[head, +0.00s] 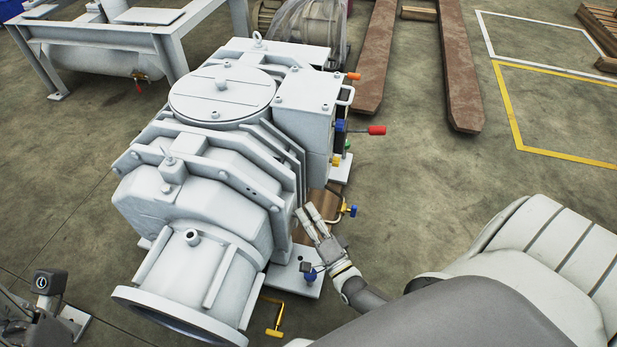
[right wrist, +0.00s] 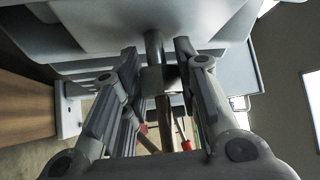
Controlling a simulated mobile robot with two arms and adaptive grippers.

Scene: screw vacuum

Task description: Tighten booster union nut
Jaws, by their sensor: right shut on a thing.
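The booster is the large pale grey machine (head: 205,190) in the middle of the head view, with a round lid on top and a flanged port at the front. My right gripper (head: 306,212) is at its right side, low down, with its fingers pointing up toward the casing. In the right wrist view, its fingers (right wrist: 158,62) stand on both sides of a grey block-like nut (right wrist: 160,78) on a vertical pipe (right wrist: 153,46) and are shut on it. In the head view the nut is hidden by the fingers and casing.
A yellow handle (head: 274,332) is below the booster. A grey frame (head: 150,30) with a tank stands at the back left. Rusty forks (head: 460,70) lie behind; the floor at right is open.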

